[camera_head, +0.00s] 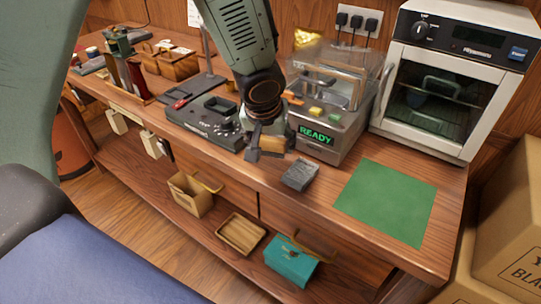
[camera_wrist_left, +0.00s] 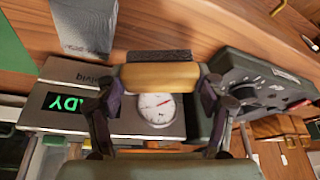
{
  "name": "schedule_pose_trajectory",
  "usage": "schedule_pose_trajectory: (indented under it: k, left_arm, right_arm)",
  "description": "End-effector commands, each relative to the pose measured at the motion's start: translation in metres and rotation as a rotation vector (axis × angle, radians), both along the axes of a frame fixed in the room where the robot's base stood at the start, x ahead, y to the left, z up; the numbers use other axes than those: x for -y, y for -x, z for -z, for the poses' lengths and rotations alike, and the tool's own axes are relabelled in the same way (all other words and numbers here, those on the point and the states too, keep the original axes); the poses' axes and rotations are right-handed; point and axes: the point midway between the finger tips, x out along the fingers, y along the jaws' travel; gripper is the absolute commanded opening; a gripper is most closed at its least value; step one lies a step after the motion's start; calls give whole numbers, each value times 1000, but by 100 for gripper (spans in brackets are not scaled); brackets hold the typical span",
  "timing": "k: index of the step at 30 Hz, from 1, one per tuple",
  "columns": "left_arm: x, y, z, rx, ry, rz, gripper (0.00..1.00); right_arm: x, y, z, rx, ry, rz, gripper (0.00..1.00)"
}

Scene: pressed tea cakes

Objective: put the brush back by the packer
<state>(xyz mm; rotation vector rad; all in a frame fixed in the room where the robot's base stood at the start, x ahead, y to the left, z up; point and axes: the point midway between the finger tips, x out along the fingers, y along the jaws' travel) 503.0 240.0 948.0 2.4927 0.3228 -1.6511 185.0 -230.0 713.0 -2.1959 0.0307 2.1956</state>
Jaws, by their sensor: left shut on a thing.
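My left gripper (camera_head: 268,152) is shut on the brush (camera_head: 273,143), above the bench's front part. In the left wrist view the brush (camera_wrist_left: 160,76) has a tan wooden body with a dark strip along one side, and it lies across between the two fingers of the left gripper (camera_wrist_left: 158,92). The packer (camera_head: 328,130), a grey machine with a clear lid and a green READY display, stands just right of and behind the gripper. Its display and a round dial also show in the left wrist view (camera_wrist_left: 120,122). My right gripper is not in view.
A grey block (camera_head: 300,175) lies in front of the packer. A black device (camera_head: 210,122) stands left of the gripper. A green mat (camera_head: 385,202) lies bare at the right, below a white oven (camera_head: 455,75). A teal box (camera_head: 290,262) and wooden tray (camera_head: 241,234) sit on the lower shelf.

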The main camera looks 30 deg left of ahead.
Motion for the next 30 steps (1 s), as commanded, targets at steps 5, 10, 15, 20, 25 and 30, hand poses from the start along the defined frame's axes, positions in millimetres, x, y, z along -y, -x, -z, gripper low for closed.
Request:
schedule_pose_trajectory:
  k: [5,10,15,20,25,30]
  left_arm:
    - [0,-1,25,-1,0,1,40]
    - [0,-2,31,0,1,-1,40]
    - [0,-2,30,0,0,-1,40]
    - [0,-2,32,0,0,-1,40]
    - [0,-2,34,-1,0,0,74]
    - [0,-2,33,-1,0,0,79]
  right_arm:
    - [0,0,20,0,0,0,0]
    - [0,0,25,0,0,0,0]
    - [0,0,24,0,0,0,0]
    - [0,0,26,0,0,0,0]
    - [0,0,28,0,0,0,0]
    - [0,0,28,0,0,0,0]
